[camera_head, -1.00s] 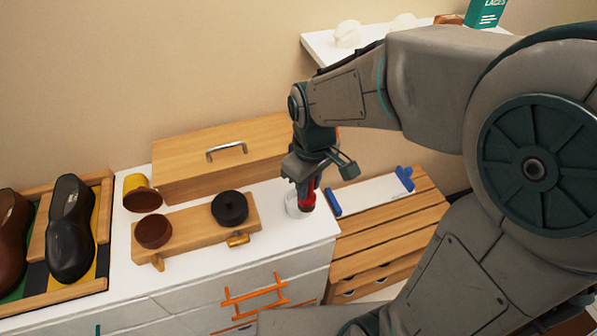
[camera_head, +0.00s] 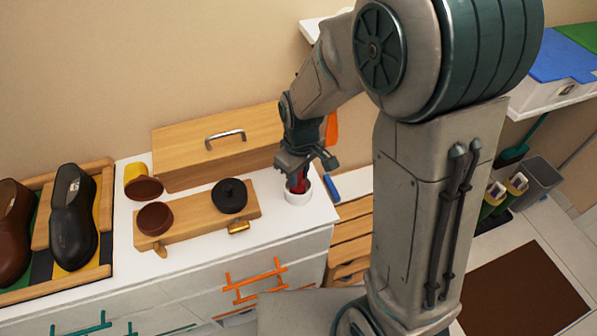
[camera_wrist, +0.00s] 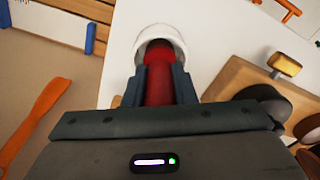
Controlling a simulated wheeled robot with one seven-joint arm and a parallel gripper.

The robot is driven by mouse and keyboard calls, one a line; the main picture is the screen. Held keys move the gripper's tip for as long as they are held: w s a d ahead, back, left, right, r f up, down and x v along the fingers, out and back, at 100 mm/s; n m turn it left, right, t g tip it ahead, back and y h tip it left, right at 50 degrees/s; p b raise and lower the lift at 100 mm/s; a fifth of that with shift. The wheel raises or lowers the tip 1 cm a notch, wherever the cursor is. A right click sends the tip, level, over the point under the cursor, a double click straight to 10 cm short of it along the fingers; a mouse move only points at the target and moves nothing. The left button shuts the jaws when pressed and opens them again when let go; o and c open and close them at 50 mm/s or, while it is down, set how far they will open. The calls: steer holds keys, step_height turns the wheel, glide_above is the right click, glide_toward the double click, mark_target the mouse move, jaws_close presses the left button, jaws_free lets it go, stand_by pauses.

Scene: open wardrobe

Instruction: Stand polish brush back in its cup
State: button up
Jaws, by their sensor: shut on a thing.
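The polish brush (camera_wrist: 159,80) has a red handle, and my gripper (camera_wrist: 158,85) is shut on it in the wrist view. Its far end reaches into the mouth of the white cup (camera_wrist: 158,38); whether it rests on the bottom is hidden. In the head view my gripper (camera_head: 303,170) is right above the cup (camera_head: 297,194), with the red brush (camera_head: 299,182) standing nearly upright between the fingers and its lower end inside the rim. The cup stands on the white cabinet top near its right edge.
A wooden block with a brown tin (camera_head: 155,219) and a black tin (camera_head: 230,196) lies left of the cup. Behind is a wooden box (camera_head: 215,150) with a metal handle. A tipped yellow tin (camera_head: 137,178) and dark shoes (camera_head: 72,215) are further left. An orange shoehorn (camera_wrist: 37,122) shows in the wrist view.

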steer(key=shift+f, duration=0.15)
steer(key=o, duration=1)
steer(key=r, duration=1.2)
steer(key=shift+s+d+r, duration=0.2)
steer(key=s+d+r+m+t, duration=0.2)
steer(key=s+d+m, duration=0.6)
steer(key=s+d, duration=0.3)
steer(key=shift+s+d+m+t, duration=0.3)
steer(key=shift+s+t, duration=0.1)
steer(key=shift+s, duration=0.25)
